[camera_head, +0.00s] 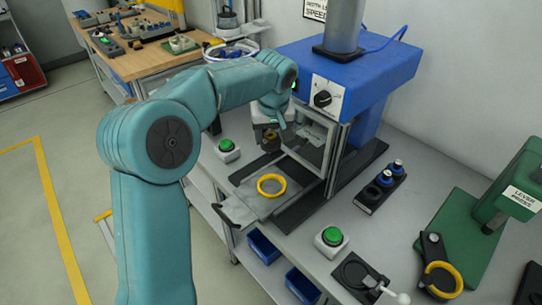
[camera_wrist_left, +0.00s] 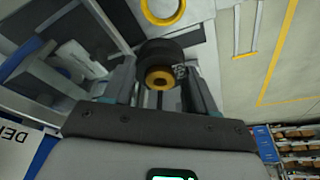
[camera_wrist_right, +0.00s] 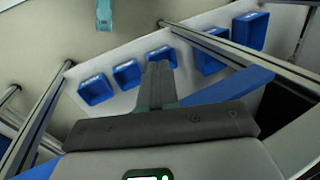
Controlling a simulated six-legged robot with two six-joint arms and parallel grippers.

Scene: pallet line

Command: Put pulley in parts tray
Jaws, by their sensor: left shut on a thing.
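My left gripper (camera_head: 268,122) is shut on a dark round pulley (camera_wrist_left: 160,66) with a brass-coloured hub. In the head view the pulley (camera_head: 270,142) hangs under the gripper, in front of the blue press and above the grey plate with a yellow ring. In the left wrist view the fingers stand on either side of it. My right gripper (camera_wrist_right: 157,85) shows only in its own wrist view, with its fingers together and nothing seen between them. I cannot tell for certain which container is the parts tray.
The blue press (camera_head: 350,68) stands just behind the pulley. A yellow ring (camera_head: 271,185) lies on the grey plate. Green buttons (camera_head: 332,236), a black holder (camera_head: 380,188) and a green lever press (camera_head: 480,215) share the bench. Blue bins (camera_head: 264,249) sit below. A wooden bench (camera_head: 150,62) stands behind.

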